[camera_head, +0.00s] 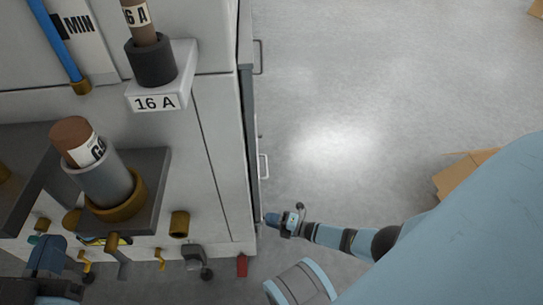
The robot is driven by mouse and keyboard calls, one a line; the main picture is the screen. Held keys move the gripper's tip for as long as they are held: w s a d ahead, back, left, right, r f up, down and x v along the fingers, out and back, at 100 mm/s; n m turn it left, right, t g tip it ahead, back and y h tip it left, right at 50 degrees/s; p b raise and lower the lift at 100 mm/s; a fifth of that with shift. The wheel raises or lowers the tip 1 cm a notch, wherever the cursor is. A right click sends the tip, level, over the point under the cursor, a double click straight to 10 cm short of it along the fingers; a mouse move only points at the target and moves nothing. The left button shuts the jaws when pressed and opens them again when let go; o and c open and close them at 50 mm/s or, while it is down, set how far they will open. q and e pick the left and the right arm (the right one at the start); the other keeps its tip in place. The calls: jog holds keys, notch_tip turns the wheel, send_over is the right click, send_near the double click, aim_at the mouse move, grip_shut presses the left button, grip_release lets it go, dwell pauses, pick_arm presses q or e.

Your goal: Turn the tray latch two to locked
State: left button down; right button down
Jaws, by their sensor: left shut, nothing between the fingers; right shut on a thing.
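My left gripper (47,252) is at the lower left, below the dark grey tray (150,195) on the front of the white machine. It is shut and empty. My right gripper (274,219) comes in from the right and is at the machine's lower right side edge. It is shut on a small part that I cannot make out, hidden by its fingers. Small fittings line the machine's lower front: yellow ones (160,258), a dark knob (194,256) and a red piece (242,265). I cannot tell which part is tray latch two.
A grey cylinder (100,182) with a brown top stands in a brass ring on the tray. A brown fuse (150,55) stands in the 16 A holder above. Bar handles (264,166) stick out from the machine's right side. Open grey floor (350,110) lies to the right, with cardboard (455,175) beyond.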

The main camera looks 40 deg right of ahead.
pick_arm(q)
jog(key=shift+a+f, duration=0.1)
dwell(0.4)
pick_arm(e)
jog(key=c, duration=1)
grip_release()
jog(key=shift+c, duration=0.2)
pick_arm(q)
jog(key=shift+s+d+f+n+g+p, duration=0.1)
jog(key=shift+s+d+n+g+p, duration=0.25)
jog(key=shift+n+p, duration=0.5)
pick_arm(e)
jog(key=v, duration=1.3)
jog(key=shift+s+d, duration=0.25)
jog(key=shift+s, duration=0.05)
pick_arm(q)
jog(key=shift+a+m, duration=0.1)
jog(key=shift+m, duration=0.15)
